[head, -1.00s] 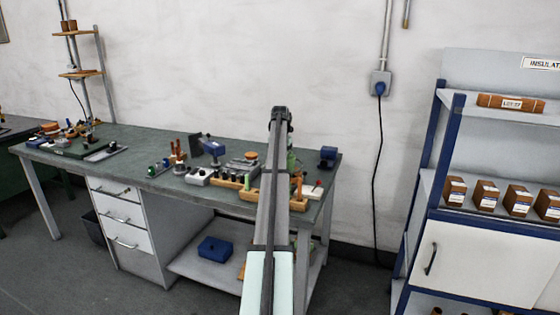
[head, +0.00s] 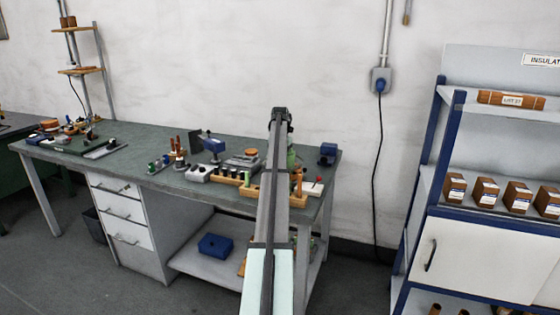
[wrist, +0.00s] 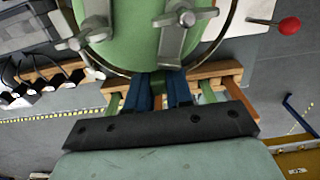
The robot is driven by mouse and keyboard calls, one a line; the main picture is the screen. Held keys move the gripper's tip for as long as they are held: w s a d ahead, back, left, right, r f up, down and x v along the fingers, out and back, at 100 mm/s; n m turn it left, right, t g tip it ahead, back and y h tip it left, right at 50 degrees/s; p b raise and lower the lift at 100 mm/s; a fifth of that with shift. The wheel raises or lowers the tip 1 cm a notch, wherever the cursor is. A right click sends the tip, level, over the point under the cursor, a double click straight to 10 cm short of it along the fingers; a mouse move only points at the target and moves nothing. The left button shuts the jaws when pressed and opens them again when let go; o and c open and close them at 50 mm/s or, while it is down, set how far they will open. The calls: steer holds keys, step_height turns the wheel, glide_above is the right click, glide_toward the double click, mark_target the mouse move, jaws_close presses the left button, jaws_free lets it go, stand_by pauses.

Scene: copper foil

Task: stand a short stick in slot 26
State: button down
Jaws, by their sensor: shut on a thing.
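My gripper (wrist: 168,88) points down at the wooden rack (wrist: 214,71) in the wrist view. Its two blue fingers are close together over the rack's middle. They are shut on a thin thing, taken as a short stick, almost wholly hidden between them. Green and orange-brown sticks show in the rack on both sides of the fingers. No slot numbers can be read, so slot 26 cannot be picked out. In the head view my arm hides my fingertips and part of the wooden rack (head: 258,192); an orange stick (head: 299,183) stands upright to the right.
A green body with metal clamps (wrist: 150,35) stands very close to my fingers. A red-knobbed lever (wrist: 288,26) is to its right. A row of black-topped things (wrist: 45,85) lies left of the rack. The bench's (head: 130,150) left middle has free room.

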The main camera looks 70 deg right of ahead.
steer(key=c, duration=0.9)
jaws_free()
steer(key=shift+c, duration=0.2)
steer(key=shift+r, duration=1.2)
steer(key=shift+r, duration=3.35)
